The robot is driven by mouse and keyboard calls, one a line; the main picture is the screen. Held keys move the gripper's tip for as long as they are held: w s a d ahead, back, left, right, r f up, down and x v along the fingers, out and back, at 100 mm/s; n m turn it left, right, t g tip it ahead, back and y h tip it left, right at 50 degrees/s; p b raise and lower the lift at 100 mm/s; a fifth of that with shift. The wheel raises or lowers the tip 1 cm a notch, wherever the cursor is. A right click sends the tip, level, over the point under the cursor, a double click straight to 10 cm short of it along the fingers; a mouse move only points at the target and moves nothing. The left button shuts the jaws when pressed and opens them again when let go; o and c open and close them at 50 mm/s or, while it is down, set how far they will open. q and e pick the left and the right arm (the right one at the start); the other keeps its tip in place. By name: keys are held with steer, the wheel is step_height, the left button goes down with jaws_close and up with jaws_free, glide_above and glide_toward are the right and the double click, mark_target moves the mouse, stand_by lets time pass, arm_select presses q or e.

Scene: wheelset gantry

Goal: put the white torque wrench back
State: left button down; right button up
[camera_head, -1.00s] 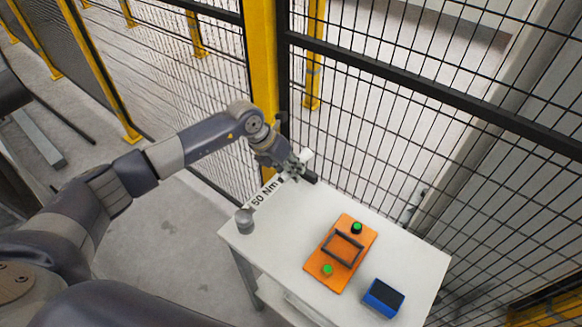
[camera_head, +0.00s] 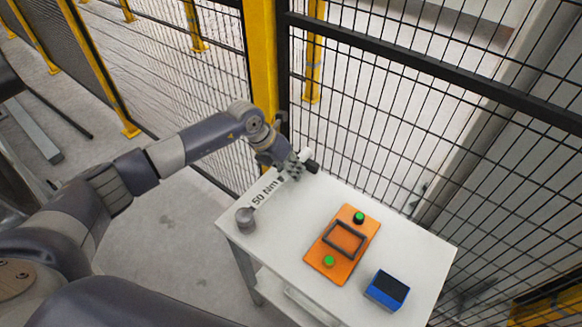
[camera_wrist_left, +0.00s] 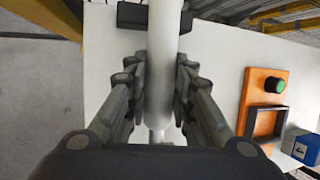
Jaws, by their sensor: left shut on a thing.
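The white torque wrench (camera_head: 264,193), marked "50 Nm", lies along the left edge of the white table in the head view, with a grey round head at its near end and a dark part at its far end. My left gripper (camera_head: 291,168) is shut on the wrench near its far end. In the left wrist view the white wrench (camera_wrist_left: 161,70) runs between both fingers of the left gripper (camera_wrist_left: 158,95). I cannot tell whether the wrench touches the table. My right gripper is not in view.
A mesh fence (camera_head: 400,110) with a yellow post (camera_head: 263,90) stands close behind the table.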

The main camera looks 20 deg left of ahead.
arm_select(q)
steer(key=shift+f, duration=0.25)
steer(key=c, duration=1.3)
jaws_free()
steer(key=v, duration=1.2)
steer(key=shift+s, duration=0.1)
